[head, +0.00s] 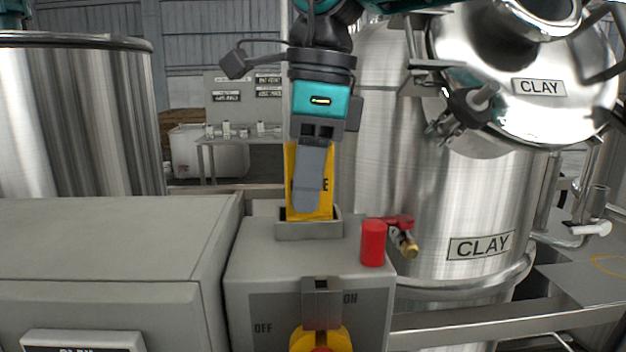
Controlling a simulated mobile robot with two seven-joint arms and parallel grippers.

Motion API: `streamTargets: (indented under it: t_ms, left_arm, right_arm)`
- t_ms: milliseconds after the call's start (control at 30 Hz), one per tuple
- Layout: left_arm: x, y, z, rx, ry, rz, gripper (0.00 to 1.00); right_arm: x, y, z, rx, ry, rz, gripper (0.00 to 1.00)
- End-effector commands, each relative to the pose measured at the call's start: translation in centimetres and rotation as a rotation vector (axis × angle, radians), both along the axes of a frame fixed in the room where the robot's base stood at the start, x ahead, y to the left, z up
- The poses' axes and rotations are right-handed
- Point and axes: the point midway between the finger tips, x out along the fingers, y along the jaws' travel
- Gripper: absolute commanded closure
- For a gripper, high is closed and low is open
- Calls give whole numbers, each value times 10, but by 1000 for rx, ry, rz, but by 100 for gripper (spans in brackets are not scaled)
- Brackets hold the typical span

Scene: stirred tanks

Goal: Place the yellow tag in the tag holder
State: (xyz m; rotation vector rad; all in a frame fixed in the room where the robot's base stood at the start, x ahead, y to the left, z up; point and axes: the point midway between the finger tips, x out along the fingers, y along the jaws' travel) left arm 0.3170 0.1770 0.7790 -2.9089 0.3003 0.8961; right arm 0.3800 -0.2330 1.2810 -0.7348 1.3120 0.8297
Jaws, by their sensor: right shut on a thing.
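The yellow tag (325,208) stands upright with its lower end inside the grey open-topped tag holder (308,231) on top of the grey switch box. My right gripper (309,200) comes down from above and is shut on the tag. Its finger covers the middle of the tag and most of the dark lettering. The tag's bottom edge is hidden by the holder's front wall. I cannot tell whether it touches the holder's floor. My left gripper is not in view.
A red cylinder (373,243) stands on the box right of the holder. A yellow rotary switch (321,340) with a grey hasp is on the box's front. A steel CLAY tank (440,200) stands behind right, with a red-handled valve (398,224). A grey cabinet (100,240) is left.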

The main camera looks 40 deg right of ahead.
Motion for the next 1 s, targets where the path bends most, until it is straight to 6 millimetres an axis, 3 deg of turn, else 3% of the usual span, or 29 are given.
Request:
streamTargets:
  t_ms: [267, 300, 533, 800, 1000]
  left_arm:
    - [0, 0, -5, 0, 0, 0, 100]
    - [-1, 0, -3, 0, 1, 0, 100]
    - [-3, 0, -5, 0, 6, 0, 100]
    - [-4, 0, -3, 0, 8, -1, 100]
    - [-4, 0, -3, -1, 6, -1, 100]
  right_arm:
    - [0, 0, -5, 1, -1, 0, 100]
    - [0, 0, -4, 0, 0, 0, 75]
    - [0, 0, -4, 0, 0, 0, 53]
    - [0, 0, -1, 0, 0, 0, 53]
    - [0, -2, 22, 2, -4, -2, 53]
